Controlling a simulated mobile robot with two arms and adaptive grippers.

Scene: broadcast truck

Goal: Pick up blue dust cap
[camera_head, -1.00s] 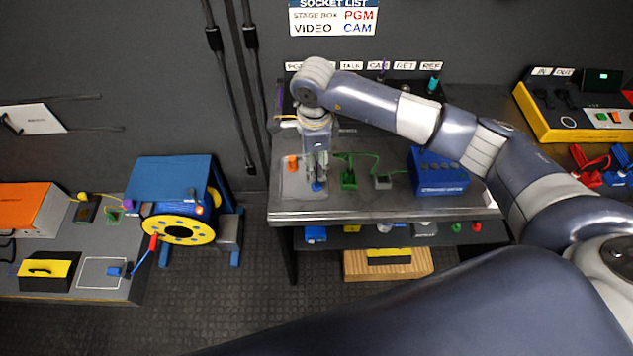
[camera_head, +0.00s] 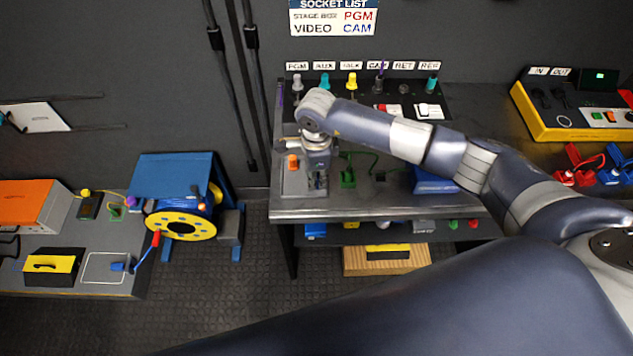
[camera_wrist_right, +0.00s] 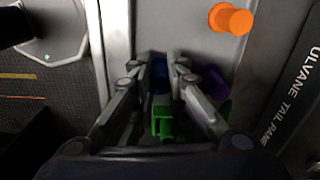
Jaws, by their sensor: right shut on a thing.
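My right gripper (camera_head: 318,188) points down over the pale plate at the left end of the grey bench (camera_head: 350,208). In the right wrist view, its fingers (camera_wrist_right: 163,68) are shut on the blue dust cap (camera_wrist_right: 158,76), of which only a dark blue part shows between them. In the head view, the gripper hides the cap. I cannot tell whether the cap touches the plate. My left gripper is out of view.
An orange plug (camera_head: 293,161) stands close left of the gripper. A green connector (camera_head: 347,178) with a cable is on its right, and a blue box (camera_head: 431,183) farther right. Behind is a socket panel with coloured plugs (camera_head: 352,80). A blue and yellow reel (camera_head: 180,219) stands left.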

